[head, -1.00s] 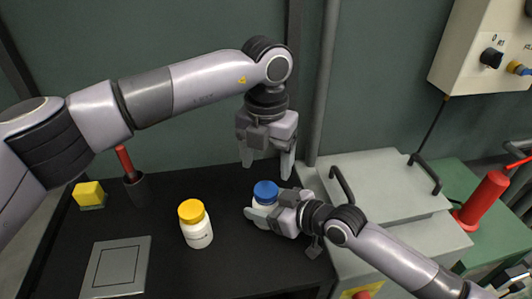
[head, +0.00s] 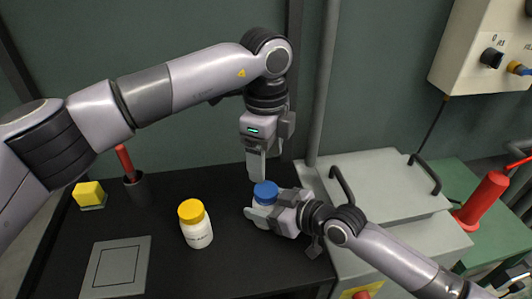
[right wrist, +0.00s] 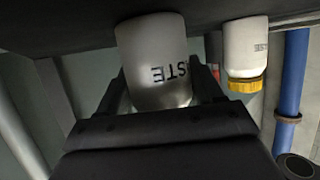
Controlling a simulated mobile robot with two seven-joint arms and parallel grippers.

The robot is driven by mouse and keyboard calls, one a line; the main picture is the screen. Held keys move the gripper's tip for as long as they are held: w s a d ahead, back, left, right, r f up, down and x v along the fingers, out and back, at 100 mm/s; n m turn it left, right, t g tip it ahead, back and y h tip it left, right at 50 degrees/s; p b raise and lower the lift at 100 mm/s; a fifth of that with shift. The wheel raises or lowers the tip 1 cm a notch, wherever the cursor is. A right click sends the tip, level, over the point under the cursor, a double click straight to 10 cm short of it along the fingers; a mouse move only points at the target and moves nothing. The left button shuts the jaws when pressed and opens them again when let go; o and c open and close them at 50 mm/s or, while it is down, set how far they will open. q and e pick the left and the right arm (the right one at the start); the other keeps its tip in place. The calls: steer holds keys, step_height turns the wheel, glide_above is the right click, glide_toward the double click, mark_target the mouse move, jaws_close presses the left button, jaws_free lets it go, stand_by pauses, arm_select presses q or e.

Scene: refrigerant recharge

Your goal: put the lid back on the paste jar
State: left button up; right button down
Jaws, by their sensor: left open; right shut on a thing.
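The paste jar (head: 261,205) is a white jar standing on the black bench top. A blue lid (head: 265,189) sits at its top; whether it is seated or screwed down I cannot tell. My right gripper (head: 270,212) is shut around the jar's body from the right. In the right wrist view the jar (right wrist: 152,55) appears upside down between the fingers, with part of its "PASTE" lettering showing and its lid hidden. My left gripper (head: 262,176) is open, pointing down, just above and behind the blue lid in the picture.
A white jar with a yellow lid (head: 195,226) stands to the left. A grey square plate (head: 116,266), a yellow block (head: 89,194) and a dark cup (head: 136,189) with a red handle are further left. A grey case (head: 385,190) stands right of the bench.

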mark_target(266, 189)
arm_select(q)
steer(key=shift+n, duration=1.3)
steer(key=shift+f, duration=3.95)
steer(key=c, duration=1.1)
steer(key=m, duration=0.5)
steer(key=shift+m, duration=0.4)
steer(key=m, duration=0.7)
